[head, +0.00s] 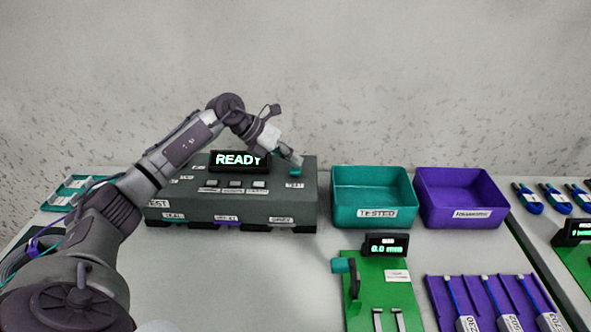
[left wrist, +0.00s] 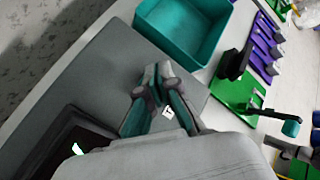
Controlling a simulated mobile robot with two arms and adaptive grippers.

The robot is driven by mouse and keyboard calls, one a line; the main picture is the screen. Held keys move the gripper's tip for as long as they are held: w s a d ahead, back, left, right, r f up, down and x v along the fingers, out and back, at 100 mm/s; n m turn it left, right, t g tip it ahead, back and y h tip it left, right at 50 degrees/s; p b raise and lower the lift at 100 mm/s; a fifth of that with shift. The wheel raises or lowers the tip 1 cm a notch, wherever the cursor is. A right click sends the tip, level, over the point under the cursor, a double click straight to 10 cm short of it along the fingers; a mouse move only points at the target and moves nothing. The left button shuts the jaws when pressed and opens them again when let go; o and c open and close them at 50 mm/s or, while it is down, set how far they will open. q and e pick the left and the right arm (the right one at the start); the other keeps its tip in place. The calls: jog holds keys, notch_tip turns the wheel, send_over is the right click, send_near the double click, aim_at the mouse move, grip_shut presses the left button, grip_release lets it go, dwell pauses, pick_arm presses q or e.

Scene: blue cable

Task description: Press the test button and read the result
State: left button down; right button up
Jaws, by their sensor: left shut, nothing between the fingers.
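The grey tester box (head: 290,213) stands at the back of the table, and its display (head: 239,160) reads READY. A small teal test button (head: 295,172) with a label below it sits on the right of its top. My left gripper (head: 298,160) is shut and empty, with its fingertips just above or at the button; I cannot tell whether they touch. In the left wrist view the closed fingers (left wrist: 158,70) point over the grey tester top (left wrist: 110,70) and hide the button. A white label (left wrist: 168,113) shows beside them.
Right of the tester stand a teal bin (head: 373,213) labelled TESTED and a purple bin (head: 463,213). In front are a green fixture (head: 380,290) with a display reading 0.0 mm and a purple rack (head: 490,290) holding cables. A grey wall is behind.

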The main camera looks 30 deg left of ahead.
aim_at(293, 169)
pick_arm(q)
jog(key=shift+f+b, duration=0.3)
jog(key=shift+f, duration=0.35)
dwell(0.7)
dwell(0.3)
jog(key=shift+r+p, duration=0.8)
jog(key=shift+r, duration=0.2)
jog(key=shift+r, duration=0.1)
notch_tip(293, 169, up, 5)
jog(key=p, duration=0.4)
dwell(0.4)
